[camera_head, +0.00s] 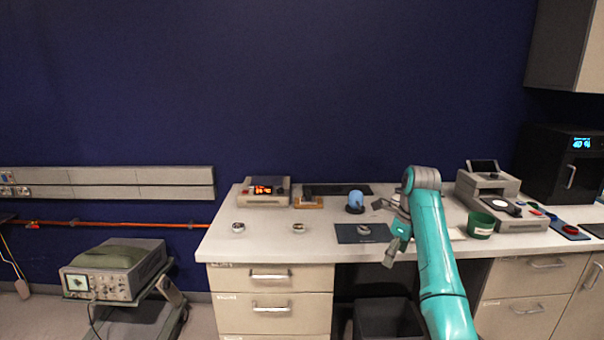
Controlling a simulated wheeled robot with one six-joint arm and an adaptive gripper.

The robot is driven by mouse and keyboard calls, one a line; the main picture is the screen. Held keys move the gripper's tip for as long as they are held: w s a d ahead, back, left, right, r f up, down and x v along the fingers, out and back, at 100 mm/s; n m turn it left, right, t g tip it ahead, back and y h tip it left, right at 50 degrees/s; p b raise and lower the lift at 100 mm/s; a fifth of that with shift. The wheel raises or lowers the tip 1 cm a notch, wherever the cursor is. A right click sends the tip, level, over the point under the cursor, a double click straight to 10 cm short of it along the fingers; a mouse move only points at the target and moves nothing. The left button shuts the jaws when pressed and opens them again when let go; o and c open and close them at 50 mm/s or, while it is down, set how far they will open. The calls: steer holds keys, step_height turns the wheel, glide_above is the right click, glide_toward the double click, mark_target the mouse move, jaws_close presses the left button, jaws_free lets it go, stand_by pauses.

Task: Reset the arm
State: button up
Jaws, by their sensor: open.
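My arm (437,255) is teal with grey joints. It rises from the lower right of the head view and bends over at a grey joint near the back of the bench. My gripper (386,258) hangs at the front edge of the white bench (270,246), in front of the dark opening below it. It is open and I see nothing held in it. The fingers are small in this view, and the wrist hides part of the bench behind it.
A dark mat (345,238) with a small round object lies left of my gripper. A blue rounded item (355,199) stands behind it. A green cup (481,225) and a grey machine (485,188) stand right. A dark bin (385,318) is below.

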steer(key=s+a+f+n+t, duration=0.1)
steer(key=s+f+n+t, duration=0.2)
steer(key=f, duration=1.1)
steer(key=s+a+f+n, duration=0.25)
steer(key=s+f, duration=0.25)
steer(key=f, duration=0.9)
steer(key=s+a+f+n+t+h, duration=0.1)
steer(key=s+f+n+t, duration=0.15)
steer(key=s+f, duration=0.5)
steer(key=s+f+n+t, duration=0.1)
steer(key=s+f+n, duration=0.35)
steer(key=s, duration=0.65)
steer(key=s+a+r+n+t, duration=0.1)
steer(key=s+r+n+t, duration=0.15)
steer(key=s, duration=0.95)
steer(key=s+a+r+n+t, duration=0.1)
steer(key=s+n, duration=0.3)
steer(key=s, duration=0.9)
steer(key=s+r+n+t, duration=0.1)
steer(key=s+r+n, duration=0.2)
steer(key=s+r, duration=0.5)
steer(key=s+r+n+t, duration=0.2)
steer(key=s+r+n, duration=0.2)
steer(key=s+r, duration=0.4)
step_height(320, 180, up, 6)
steer(key=shift+a+f+n, duration=0.25)
steer(key=shift+n, duration=0.05)
